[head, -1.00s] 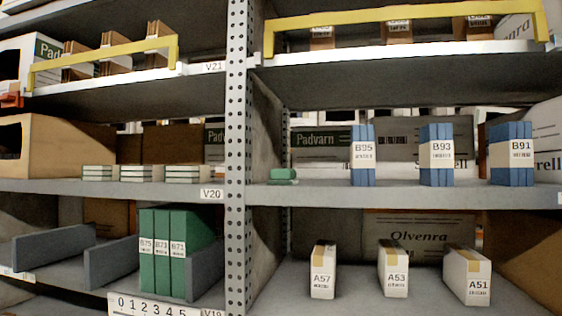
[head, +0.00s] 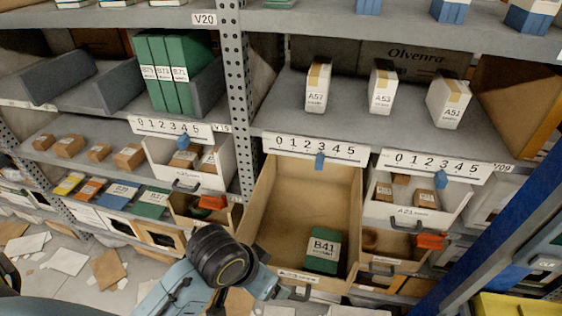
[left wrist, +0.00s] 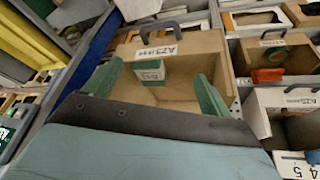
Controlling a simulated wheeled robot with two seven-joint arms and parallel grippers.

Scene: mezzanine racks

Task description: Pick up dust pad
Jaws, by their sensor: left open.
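No thing in view is labelled as a dust pad. A low green item (head: 279,3), perhaps the pad, is cut off by the top edge of the head view, on the shelf right of the post. A green box marked B41 (head: 323,252) lies in an open tan drawer (head: 262,215). The box also shows in the left wrist view (left wrist: 149,72). My left gripper (left wrist: 158,75) is open, its green fingers either side of the box in that view; whether they touch it cannot be told. In the head view its fingers are not clear. My right gripper is not in view.
A perforated post (head: 238,100) stands left of the drawer. White bins (head: 415,200) with small cartons flank it, with number strips (head: 315,149) above. White boxes (head: 382,88) and green binders (head: 170,75) stand on the shelf. A blue upright (head: 450,250) is at right.

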